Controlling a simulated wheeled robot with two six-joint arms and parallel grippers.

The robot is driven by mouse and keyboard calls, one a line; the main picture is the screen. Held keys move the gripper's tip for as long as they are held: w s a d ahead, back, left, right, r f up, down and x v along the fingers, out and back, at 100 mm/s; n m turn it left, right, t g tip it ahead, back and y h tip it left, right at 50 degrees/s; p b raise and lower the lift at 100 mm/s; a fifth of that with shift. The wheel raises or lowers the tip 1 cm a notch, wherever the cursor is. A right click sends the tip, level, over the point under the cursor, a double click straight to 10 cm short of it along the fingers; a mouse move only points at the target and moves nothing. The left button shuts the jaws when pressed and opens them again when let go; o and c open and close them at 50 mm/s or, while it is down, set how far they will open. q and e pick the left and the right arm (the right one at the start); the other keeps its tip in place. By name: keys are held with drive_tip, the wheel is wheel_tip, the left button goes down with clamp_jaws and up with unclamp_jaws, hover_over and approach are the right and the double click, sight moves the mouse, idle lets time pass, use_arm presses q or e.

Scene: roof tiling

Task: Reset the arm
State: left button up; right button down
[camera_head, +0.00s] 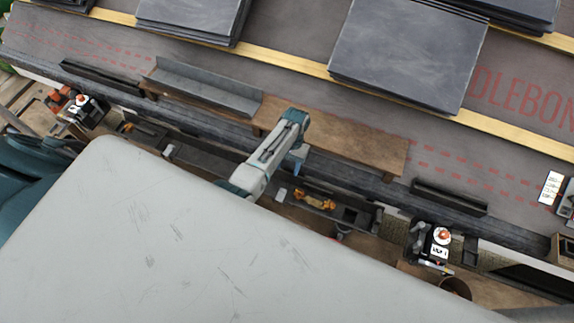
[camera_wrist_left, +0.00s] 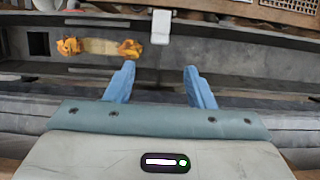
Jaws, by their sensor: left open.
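My left arm (camera_head: 266,158) reaches over the roof's lower edge in the head view, bent at an elbow near the wooden board. My left gripper (camera_head: 297,162) hangs below that bend, partly hidden by the arm. In the left wrist view its two blue fingers (camera_wrist_left: 160,75) are spread apart with nothing between them. The tool shows in the head view too (camera_head: 314,200). My right gripper is not in view.
A wooden board (camera_head: 350,141) lies along the roof edge beside a grey metal angle piece (camera_head: 205,90). Slate stacks (camera_head: 408,50) (camera_head: 195,18) sit higher up by yellow battens (camera_head: 290,60). A black device with an orange knob (camera_head: 440,240) stands at the lower right.

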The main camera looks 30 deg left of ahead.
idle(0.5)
use_arm(q)
drive_tip(key=s+a+r+t+y, duration=0.1)
drive_tip(key=s+a+r+t, duration=0.1)
drive_tip(key=s+r, duration=0.35)
drive_tip(key=s+a+r+t, duration=0.2)
drive_tip(key=s+a, duration=0.1)
drive_tip(key=s, duration=0.5)
drive_tip(key=s+r+m+t, duration=0.2)
drive_tip(key=s+r+t, duration=0.1)
drive_tip(key=s+r, duration=1.1)
drive_tip(key=w+a+f+g, duration=0.1)
drive_tip(key=w+f, duration=0.1)
drive_tip(key=f, duration=1.1)
drive_tip(key=w+a+f, duration=0.1)
drive_tip(key=f, duration=1.3)
drive_tip(key=s+a+f+n+g, duration=0.1)
drive_tip(key=s+f, duration=1.2)
drive_tip(key=f, duration=0.5)
drive_tip(key=shift+s+a+f, duration=0.15)
drive_tip(key=shift+s+a, duration=0.05)
drive_tip(key=shift+s, duration=0.2)
